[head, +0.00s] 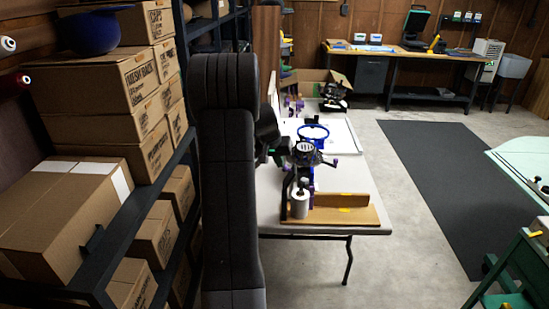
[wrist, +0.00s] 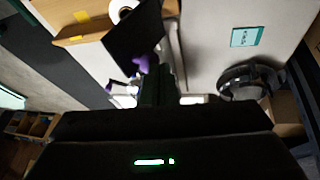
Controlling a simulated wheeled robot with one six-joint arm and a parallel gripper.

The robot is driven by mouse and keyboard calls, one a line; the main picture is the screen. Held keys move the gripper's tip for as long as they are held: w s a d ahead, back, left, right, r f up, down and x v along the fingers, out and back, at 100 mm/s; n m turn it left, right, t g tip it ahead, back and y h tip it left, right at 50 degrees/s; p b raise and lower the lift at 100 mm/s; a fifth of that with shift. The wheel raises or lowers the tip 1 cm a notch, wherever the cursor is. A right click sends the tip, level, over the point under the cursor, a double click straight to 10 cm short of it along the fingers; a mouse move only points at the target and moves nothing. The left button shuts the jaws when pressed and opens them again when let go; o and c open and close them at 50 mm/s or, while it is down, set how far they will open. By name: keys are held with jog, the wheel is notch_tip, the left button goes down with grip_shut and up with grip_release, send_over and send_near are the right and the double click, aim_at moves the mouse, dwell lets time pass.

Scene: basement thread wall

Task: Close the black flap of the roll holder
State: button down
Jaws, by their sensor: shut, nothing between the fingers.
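The roll holder stands near the front end of the white table, with a white roll (head: 300,204) beside a wooden board (head: 345,214). Its black flap (head: 287,196) is a dark plate standing up to the left of the roll. In the wrist view the flap (wrist: 133,38) is a large dark panel at the top, with part of the white roll (wrist: 122,9) beyond it. My gripper (wrist: 158,84) is shut and empty, just below the flap in that picture. Whether it touches the flap I cannot tell. My dark arm blocks much of the head view.
A blue ring (head: 313,132) and a black device stand on the table (head: 365,185) behind the roll. Shelves with cardboard boxes (head: 100,85) line the left.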

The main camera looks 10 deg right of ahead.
aim_at(292, 168)
jog(key=d, duration=0.1)
jog(key=y+p, duration=0.1)
jog(key=d+y+p, duration=0.1)
jog(key=shift+s+d+r+m+t, duration=0.25)
jog(key=shift+s+d+m+t, duration=0.05)
jog(key=shift+s+d, duration=0.1)
jog(key=y, duration=0.1)
jog(key=d, duration=0.1)
jog(key=d+f+y, duration=0.1)
jog(key=shift+s+t+y, duration=0.3)
jog(key=shift+s+d+f+m+t+y+b, duration=0.25)
jog(key=shift+d+f+t+y+b, duration=0.1)
jog(key=shift+d+f+y+b, duration=0.5)
jog(key=shift+s+d+f+m+t+y+b, duration=0.35)
jog(key=shift+d+f+y+b, duration=0.2)
jog(key=shift+d+y+b, duration=0.5)
jog(key=shift+s+d+f+m+t+y+b, duration=0.2)
jog(key=shift+d+f+t+y+b, duration=0.2)
jog(key=shift+d+f+y+b, duration=0.55)
jog(key=shift+a+r, duration=0.1)
jog(key=shift+r, duration=0.05)
jog(key=shift+r, duration=0.1)
